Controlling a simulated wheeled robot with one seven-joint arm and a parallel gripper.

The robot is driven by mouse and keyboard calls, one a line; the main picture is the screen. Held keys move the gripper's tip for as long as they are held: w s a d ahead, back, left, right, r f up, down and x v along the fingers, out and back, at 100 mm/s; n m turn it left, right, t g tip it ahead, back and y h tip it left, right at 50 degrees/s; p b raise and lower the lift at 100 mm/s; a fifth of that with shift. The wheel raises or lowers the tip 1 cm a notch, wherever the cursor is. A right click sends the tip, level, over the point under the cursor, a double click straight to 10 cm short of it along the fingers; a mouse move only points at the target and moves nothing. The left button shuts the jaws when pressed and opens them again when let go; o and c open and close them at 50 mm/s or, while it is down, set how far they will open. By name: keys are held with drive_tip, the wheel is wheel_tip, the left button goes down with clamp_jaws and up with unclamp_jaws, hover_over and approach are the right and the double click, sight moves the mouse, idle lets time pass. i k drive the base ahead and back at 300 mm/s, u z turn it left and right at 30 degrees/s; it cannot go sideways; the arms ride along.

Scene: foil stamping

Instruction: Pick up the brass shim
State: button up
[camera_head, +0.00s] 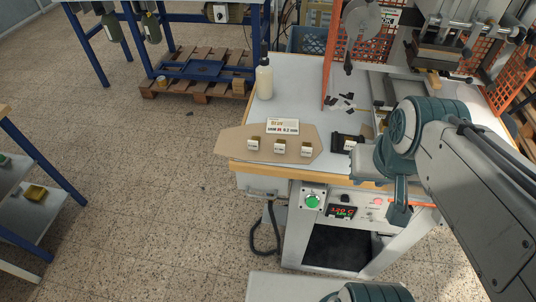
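Three small brass-coloured pieces with white labels stand in a row on a tan board at the front left of the workbench: a left one (253,143), a middle one (279,147) and a right one (306,149). The label print is too small to read, so I cannot tell which is the brass shim. A sign (282,126) behind them seems to read "SHIM 0.2 mm". My arm comes in from the right.
The tan board (232,141) reaches the bench's front edge. A pale bottle (264,80) stands behind it. Dark scraps (341,102) lie near an orange frame (330,68). The stamping press (437,50) stands at the back right. The bench surface between bottle and scraps is clear.

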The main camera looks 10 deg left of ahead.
sight(306, 150)
drive_tip(key=u, duration=2.3)
drive_tip(key=i, duration=1.35)
drive_tip(key=z, duration=3.05)
